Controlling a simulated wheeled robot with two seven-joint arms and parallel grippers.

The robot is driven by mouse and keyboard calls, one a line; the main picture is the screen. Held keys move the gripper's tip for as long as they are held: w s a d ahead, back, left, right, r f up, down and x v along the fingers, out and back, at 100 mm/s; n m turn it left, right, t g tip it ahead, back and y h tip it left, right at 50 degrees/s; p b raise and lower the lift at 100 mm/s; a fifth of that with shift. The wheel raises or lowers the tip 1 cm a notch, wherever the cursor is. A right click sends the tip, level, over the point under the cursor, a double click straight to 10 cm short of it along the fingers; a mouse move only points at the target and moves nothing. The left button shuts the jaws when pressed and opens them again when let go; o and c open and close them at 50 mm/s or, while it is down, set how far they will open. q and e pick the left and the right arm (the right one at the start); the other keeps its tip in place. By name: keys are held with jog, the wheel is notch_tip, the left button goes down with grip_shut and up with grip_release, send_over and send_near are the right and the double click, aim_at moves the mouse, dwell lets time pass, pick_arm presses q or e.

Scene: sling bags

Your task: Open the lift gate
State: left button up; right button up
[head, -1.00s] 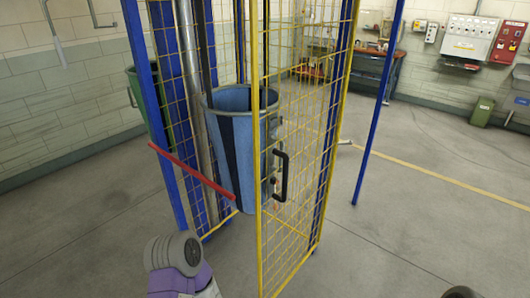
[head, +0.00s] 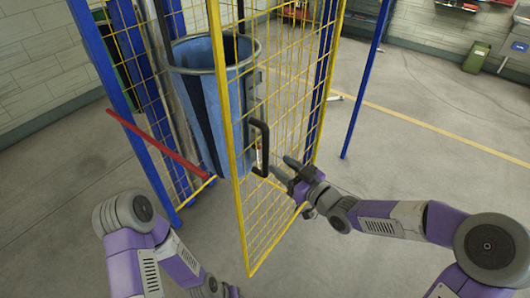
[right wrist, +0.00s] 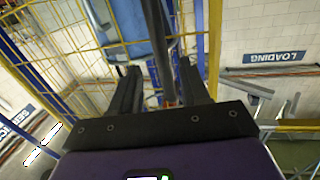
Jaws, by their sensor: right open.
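The lift gate (head: 241,190) is a yellow wire-mesh panel on the front of the cage, with a black D-shaped handle (head: 265,147) on it. My right gripper (head: 283,172) is at the lower part of this handle, with its fingers pointing at it from the right. In the right wrist view, the open fingers (right wrist: 160,85) stand on either side of a dark bar that looks like the handle (right wrist: 158,40). Whether they touch it I cannot tell. My left arm shows at lower left in the head view, but its gripper is out of frame.
A blue bin (head: 205,110) is behind the mesh inside the cage. A red bar (head: 160,145) sticks out at the cage's left. A blue post (head: 365,80) stands to the right. A green bin (head: 476,57) is far right.

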aim_at(268, 153)
jog(key=x, duration=0.5)
jog(key=r+x, duration=0.1)
jog(key=x, duration=0.1)
jog(key=shift+w+a, duration=0.2)
jog(key=shift+a, duration=0.05)
jog(key=shift+c, duration=0.3)
grip_shut()
